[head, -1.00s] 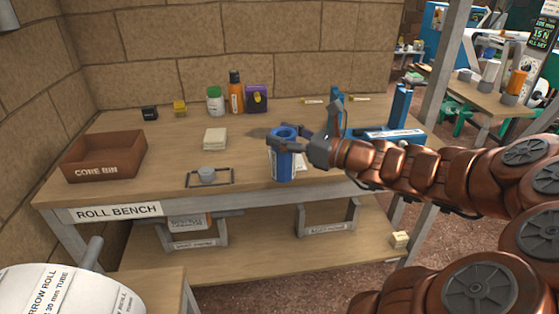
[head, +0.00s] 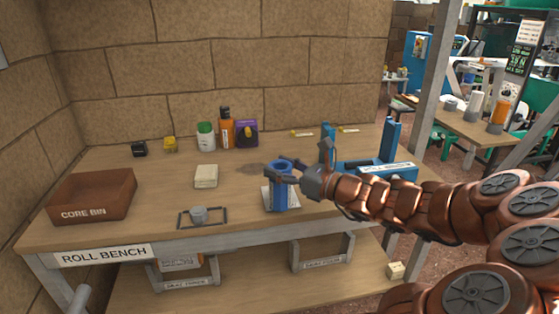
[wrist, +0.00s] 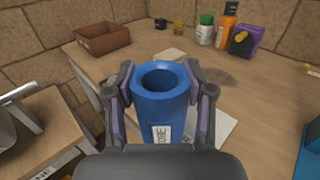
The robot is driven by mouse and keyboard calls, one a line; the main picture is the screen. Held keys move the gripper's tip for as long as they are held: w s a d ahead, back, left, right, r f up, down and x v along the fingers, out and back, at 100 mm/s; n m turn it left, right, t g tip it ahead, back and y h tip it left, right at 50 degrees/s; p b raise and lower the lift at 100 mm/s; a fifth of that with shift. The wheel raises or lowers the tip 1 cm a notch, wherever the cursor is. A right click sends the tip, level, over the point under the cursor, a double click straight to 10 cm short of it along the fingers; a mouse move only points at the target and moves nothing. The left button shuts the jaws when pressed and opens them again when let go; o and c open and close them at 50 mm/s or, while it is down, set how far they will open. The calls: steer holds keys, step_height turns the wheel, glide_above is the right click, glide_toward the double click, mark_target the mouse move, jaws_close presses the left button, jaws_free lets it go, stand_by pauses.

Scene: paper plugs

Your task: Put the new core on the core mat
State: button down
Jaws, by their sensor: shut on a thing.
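The new core, a blue hollow tube (head: 281,190) with a white label, stands upright in my gripper (head: 287,172) at the bench's front, right of centre. In the wrist view the core (wrist: 160,105) is between both fingers, its open end facing up. A white sheet (head: 267,196) lies on the bench behind and beside the core, partly hidden by it; it also shows in the wrist view (wrist: 224,125). I cannot tell whether this sheet is the core mat, or whether the core's bottom touches anything.
The roll bench (head: 140,215) has a brown core bin (head: 90,196) at left. A grey plug (head: 199,214) sits in a dark frame. A cream stack (head: 206,176) lies behind it. A blue stand (head: 375,170) is right of my gripper. Bottles (head: 226,130) line the back.

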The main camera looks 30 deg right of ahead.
steer(key=w+d+f, duration=0.4)
steer(key=w+d, duration=0.1)
steer(key=w, duration=0.3)
steer(key=shift+w+d+f, duration=0.2)
steer(key=shift+w+d, duration=0.1)
steer(key=shift+f, duration=0.15)
steer(key=shift+c, duration=2.1)
jaws_free()
